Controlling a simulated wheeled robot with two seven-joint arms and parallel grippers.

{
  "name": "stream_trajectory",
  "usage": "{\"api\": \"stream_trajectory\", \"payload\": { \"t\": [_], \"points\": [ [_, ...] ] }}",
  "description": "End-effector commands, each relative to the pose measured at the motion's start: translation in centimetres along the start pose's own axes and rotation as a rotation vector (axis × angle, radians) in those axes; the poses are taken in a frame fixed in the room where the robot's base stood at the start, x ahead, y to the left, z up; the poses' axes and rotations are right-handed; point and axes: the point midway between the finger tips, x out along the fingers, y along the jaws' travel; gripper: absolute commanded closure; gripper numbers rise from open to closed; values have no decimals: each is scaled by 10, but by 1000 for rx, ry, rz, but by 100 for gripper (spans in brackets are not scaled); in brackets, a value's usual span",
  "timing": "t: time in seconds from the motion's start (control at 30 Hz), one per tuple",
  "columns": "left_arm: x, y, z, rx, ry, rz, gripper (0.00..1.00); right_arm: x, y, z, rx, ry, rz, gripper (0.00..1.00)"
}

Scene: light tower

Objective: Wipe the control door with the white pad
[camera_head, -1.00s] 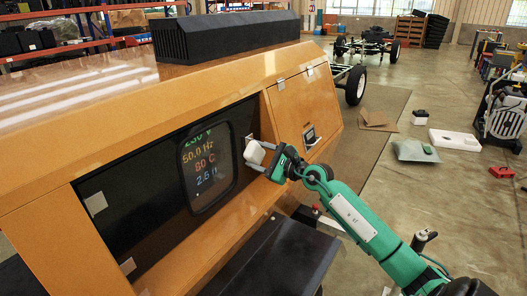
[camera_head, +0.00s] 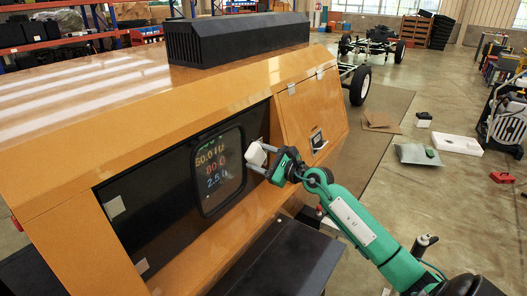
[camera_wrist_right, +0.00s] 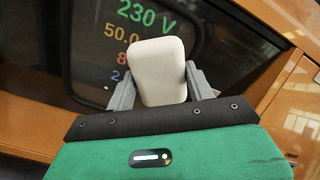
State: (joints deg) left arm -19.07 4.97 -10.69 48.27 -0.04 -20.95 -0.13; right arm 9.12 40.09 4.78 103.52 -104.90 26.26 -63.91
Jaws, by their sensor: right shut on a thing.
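The control door is a dark panel (camera_head: 150,222) set in the orange housing, with a lit display (camera_head: 219,172) showing coloured readings. The display also shows in the right wrist view (camera_wrist_right: 115,35). My right gripper (camera_head: 256,160) is shut on the white pad (camera_head: 257,154) and holds it in front of the panel, just right of the display. In the right wrist view the white pad (camera_wrist_right: 157,72) sits between the two grey fingers, overlapping the display's right side. I cannot tell whether the pad touches the surface. My left gripper is not in view.
The orange housing (camera_head: 70,170) carries a black vent box (camera_head: 238,40) on top. An orange hatch (camera_head: 308,115) with a latch is right of the panel. A black ledge (camera_head: 290,255) juts out below. Boxes, including a white one (camera_head: 455,143), lie on the floor at right.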

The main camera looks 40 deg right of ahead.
Motion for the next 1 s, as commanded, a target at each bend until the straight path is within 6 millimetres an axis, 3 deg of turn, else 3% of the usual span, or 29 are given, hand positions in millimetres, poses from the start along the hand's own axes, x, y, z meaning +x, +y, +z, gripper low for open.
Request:
{"api": "stream_trajectory", "payload": {
  "t": [0.3, 0.5, 0.77, 1.0],
  "points": [
    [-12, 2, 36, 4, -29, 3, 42, 5, 57, -10, 418, -2, 1, 71],
    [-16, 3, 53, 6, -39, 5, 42, 6, 84, -15, 609, -1, -2, 71],
    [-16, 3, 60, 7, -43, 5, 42, 11, 94, -17, 680, -1, -5, 71],
    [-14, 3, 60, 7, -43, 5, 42, 34, 95, -17, 680, -1, -4, 71]
  ]
}}
